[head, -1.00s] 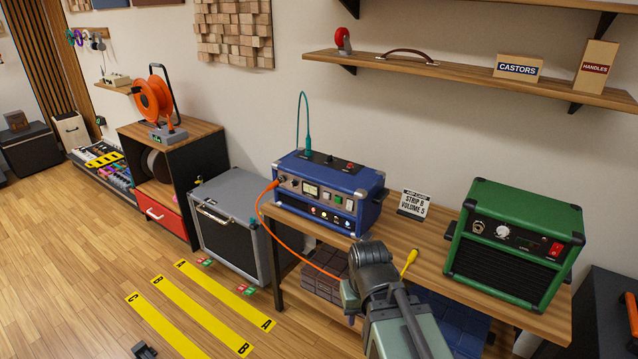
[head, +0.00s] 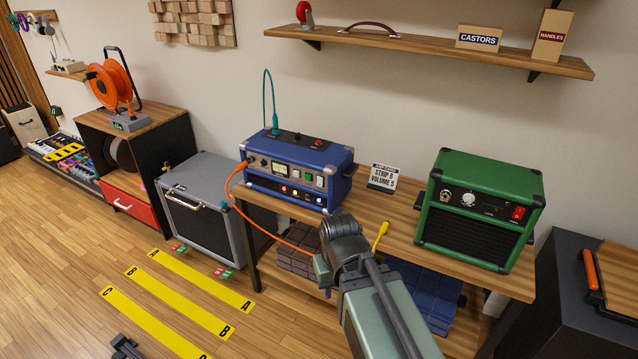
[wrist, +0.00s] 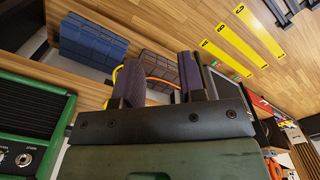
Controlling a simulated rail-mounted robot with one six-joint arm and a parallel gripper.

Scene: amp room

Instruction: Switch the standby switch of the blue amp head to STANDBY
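The blue amp head (head: 330,157) stands on the left part of the wooden bench in the head view. Its front has knobs, a meter, a green switch (head: 306,178) and a pale switch (head: 319,181). A row of small lights shows below. The labels are too small to read, so I cannot tell which is the standby switch or its position. My gripper (wrist: 160,80) is open and empty in the wrist view, its two fingers apart. It is in front of the bench, below and right of the amp, not touching it. My arm hides its fingers in the head view.
An orange cable (head: 282,236) hangs from the amp's front left, and a teal cable (head: 267,90) rises from its top. A yellow plug (head: 381,234) is at the bench edge. A green amp (head: 480,170) and cue card (head: 383,178) stand to the right. A shelf (head: 400,45) hangs above.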

